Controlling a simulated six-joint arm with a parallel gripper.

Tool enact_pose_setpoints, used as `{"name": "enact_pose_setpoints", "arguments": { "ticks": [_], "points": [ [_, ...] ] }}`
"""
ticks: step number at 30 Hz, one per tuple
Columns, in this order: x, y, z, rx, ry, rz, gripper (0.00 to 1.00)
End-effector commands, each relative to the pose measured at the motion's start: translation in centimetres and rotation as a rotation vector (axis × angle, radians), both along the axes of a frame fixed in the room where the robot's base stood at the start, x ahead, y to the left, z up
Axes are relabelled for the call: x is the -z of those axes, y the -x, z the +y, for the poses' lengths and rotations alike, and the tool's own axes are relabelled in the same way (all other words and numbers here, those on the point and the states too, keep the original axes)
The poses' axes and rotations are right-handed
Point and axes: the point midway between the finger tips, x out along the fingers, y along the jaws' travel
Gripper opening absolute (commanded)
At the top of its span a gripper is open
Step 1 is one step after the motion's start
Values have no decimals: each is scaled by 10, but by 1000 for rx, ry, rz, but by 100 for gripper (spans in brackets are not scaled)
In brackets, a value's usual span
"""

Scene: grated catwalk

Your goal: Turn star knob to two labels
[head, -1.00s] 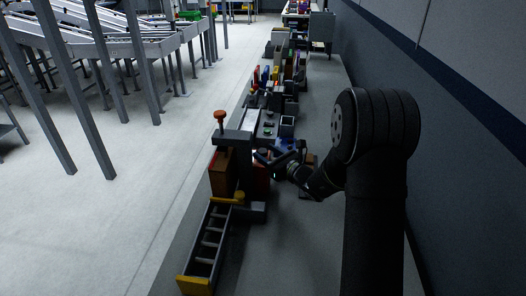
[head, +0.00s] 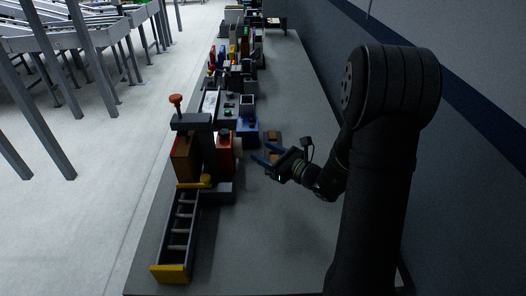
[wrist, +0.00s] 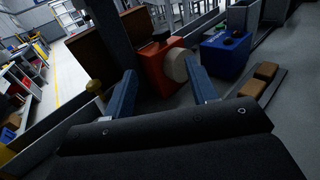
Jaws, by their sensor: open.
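A red box (head: 224,158) stands on the bench, with a pale round knob (head: 238,146) on its right side. The knob (wrist: 174,66) also shows in the wrist view, on the face of the red box (wrist: 156,78). I cannot make out a star shape or any labels on it. My gripper (head: 264,154) is open and empty, to the right of the knob with its blue fingers pointing towards it. In the wrist view the knob lies ahead, between the lines of the two fingers, apart from them as far as I can tell.
A blue box (head: 246,131) stands behind the red box, and brown blocks (head: 274,137) lie to the right of it. The bench (head: 262,240) is clear at front right.

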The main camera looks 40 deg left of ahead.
Motion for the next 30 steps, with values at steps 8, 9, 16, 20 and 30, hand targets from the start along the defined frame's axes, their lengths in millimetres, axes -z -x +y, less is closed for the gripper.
{"name": "enact_pose_setpoints", "arguments": {
  "ticks": [8, 9, 16, 20, 30],
  "points": [
    [-10, 2, 13, -68, -25, -123, 54],
    [-15, 4, 20, -112, -42, -202, 54],
    [-57, 24, 71, -501, -247, -942, 54],
    [-75, 29, 90, -731, -419, -1383, 54],
    [-126, 0, 118, -1369, -984, -2354, 54]
  ]
}}
